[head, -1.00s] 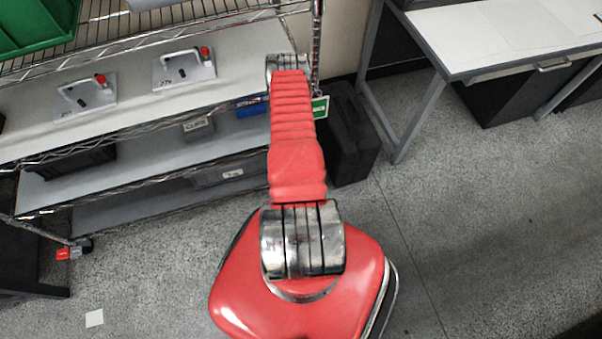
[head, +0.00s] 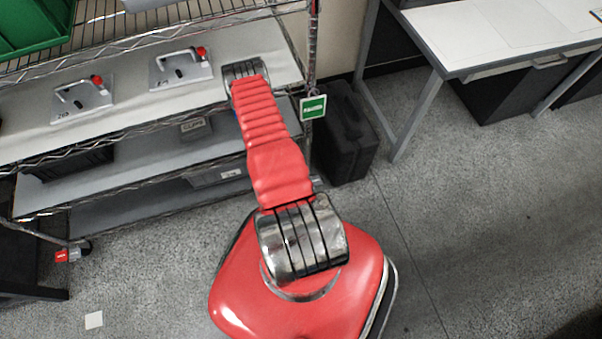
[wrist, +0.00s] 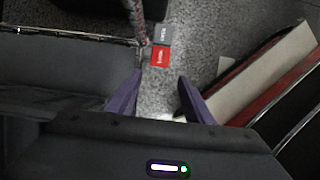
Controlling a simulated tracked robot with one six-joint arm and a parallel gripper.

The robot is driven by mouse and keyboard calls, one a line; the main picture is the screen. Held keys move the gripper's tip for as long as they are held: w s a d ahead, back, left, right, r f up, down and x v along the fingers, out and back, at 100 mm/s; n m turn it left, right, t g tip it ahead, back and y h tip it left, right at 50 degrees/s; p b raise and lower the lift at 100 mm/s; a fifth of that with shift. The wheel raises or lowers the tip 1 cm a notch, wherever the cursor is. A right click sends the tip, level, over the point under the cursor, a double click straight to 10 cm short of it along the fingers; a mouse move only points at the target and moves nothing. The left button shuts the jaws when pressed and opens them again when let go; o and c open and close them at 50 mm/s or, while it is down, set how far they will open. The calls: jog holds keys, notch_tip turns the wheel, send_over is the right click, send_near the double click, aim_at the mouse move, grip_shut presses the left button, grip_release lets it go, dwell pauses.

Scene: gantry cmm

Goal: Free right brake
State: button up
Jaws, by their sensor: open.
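In the wrist view, a caster brake has a red pedal (wrist: 160,56) and a grey pedal (wrist: 163,35) side by side at the foot of a wire shelf post. Both carry lettering too small to read. My gripper (wrist: 155,92) is open and empty, its two purple fingers apart below the pedals in the picture, with floor between them. It is not touching the pedals. In the head view, another red-and-grey caster pedal (head: 68,255) shows at the rack's lower left. My gripper is hidden in the head view.
The wire rack (head: 150,110) holds two metal plates with handles and red knobs (head: 82,95). A green tag (head: 313,107) hangs on its right post. A black case (head: 345,135) stands beside it. A workbench (head: 500,35) is at right.

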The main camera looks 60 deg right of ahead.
jog(key=shift+x, duration=6.85)
